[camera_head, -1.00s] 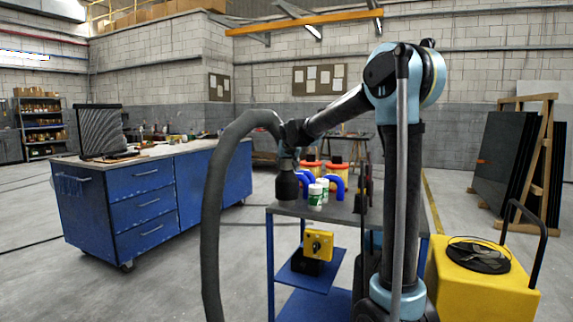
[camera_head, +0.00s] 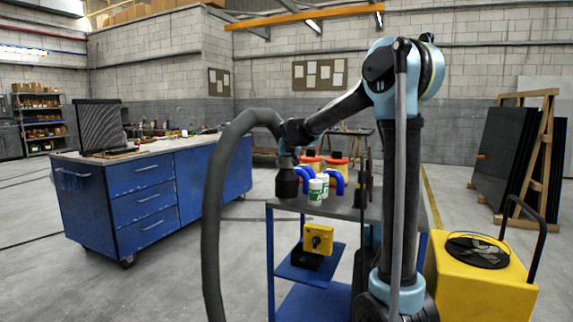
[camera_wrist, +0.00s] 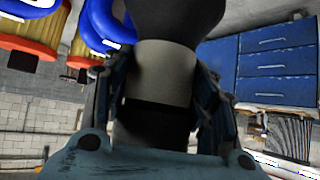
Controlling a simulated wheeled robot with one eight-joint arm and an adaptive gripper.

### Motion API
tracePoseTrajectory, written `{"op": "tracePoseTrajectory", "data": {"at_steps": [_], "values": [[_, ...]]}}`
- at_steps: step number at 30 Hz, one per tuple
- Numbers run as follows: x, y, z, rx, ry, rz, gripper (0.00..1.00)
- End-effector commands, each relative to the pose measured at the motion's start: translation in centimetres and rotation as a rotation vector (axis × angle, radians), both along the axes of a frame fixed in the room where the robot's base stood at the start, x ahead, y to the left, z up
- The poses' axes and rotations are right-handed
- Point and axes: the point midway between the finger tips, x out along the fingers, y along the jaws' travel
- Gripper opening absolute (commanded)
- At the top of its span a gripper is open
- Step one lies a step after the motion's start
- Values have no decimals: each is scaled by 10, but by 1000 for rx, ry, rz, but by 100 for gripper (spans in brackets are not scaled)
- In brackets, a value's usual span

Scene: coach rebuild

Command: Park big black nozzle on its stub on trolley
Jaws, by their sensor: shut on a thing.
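My gripper (camera_head: 287,155) is shut on the big black nozzle (camera_head: 287,183), gripping its pale grey collar (camera_wrist: 165,72). The nozzle points down, wide end lowest, over the left end of the grey trolley top (camera_head: 345,213). I cannot tell whether it touches the top. In the wrist view the black nozzle (camera_wrist: 172,18) shows beyond the fingers (camera_wrist: 165,95). A thick grey hose (camera_head: 213,210) runs from the gripper area down to the floor on the left. I cannot make out the stub; it may be hidden by the nozzle.
White-and-green cans (camera_head: 316,191) stand just right of the nozzle. A blue workbench (camera_head: 150,200) is left; a yellow machine (camera_head: 480,280) is right.

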Motion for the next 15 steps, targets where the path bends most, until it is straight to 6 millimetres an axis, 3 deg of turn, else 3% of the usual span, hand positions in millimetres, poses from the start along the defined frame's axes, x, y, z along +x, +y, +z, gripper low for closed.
{"op": "tracePoseTrajectory", "data": {"at_steps": [15], "values": [[0,0,-8,0,-1,0,18]]}}
